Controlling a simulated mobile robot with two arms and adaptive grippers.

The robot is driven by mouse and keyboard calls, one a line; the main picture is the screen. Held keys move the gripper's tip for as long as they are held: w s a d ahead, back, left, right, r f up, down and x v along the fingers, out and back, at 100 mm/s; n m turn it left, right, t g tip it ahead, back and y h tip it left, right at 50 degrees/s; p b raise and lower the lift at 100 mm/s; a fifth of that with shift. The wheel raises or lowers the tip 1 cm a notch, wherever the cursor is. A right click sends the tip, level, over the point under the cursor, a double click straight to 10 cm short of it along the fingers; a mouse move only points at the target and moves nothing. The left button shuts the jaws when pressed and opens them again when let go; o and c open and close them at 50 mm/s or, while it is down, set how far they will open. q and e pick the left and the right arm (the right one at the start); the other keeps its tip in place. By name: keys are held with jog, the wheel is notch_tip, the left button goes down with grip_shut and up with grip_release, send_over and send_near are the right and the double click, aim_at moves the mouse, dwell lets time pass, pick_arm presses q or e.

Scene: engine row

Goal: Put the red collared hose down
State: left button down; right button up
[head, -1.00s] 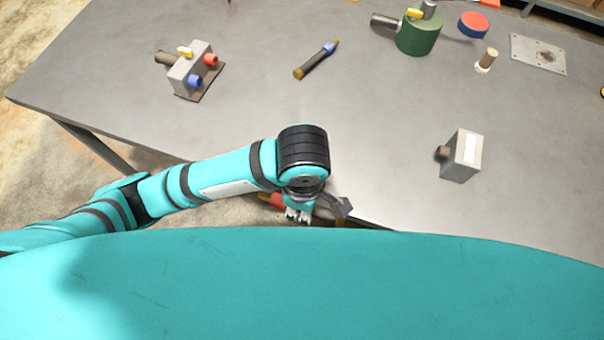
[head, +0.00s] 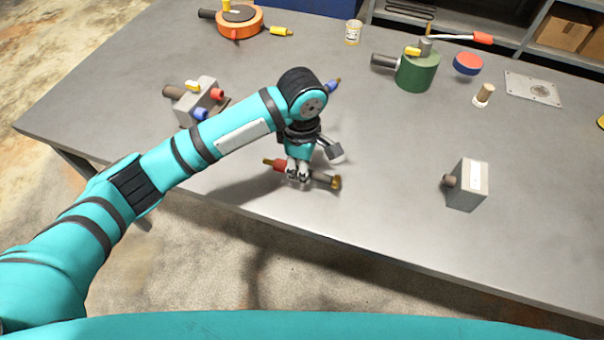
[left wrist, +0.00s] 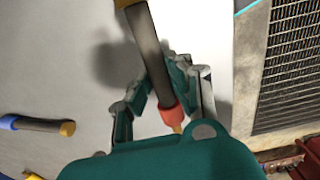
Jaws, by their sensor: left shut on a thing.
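The red collared hose (head: 322,178) is a short dark tube with a red collar and brass-coloured ends. My left gripper (head: 298,174) is shut around it over the table's near edge area. In the left wrist view the hose (left wrist: 149,50) runs between the fingers (left wrist: 165,90), its red collar close to the palm. Its shadow falls on the tabletop beside it; I cannot tell whether it touches the table (head: 390,150). My right gripper is not in view.
A blue collared hose (head: 332,86) lies partly hidden behind my left arm; it also shows in the left wrist view (left wrist: 38,124). A grey block with red and blue ports (head: 196,101) stands left, another grey block (head: 468,185) right. The tabletop between is clear.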

aim_at(302, 184)
pick_arm(q)
notch_tip(302, 184, down, 3)
jog(key=shift+r+p, duration=0.1)
jog(key=shift+p, duration=0.2)
jog(key=shift+f, duration=0.45)
jog(key=c, duration=1.2)
grip_release()
jog(key=shift+c, duration=0.2)
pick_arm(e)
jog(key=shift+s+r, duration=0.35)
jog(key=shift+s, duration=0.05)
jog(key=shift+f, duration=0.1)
pick_arm(q)
notch_tip(302, 184, up, 12)
jog(key=shift+r+b, duration=0.1)
jog(key=shift+b, duration=0.35)
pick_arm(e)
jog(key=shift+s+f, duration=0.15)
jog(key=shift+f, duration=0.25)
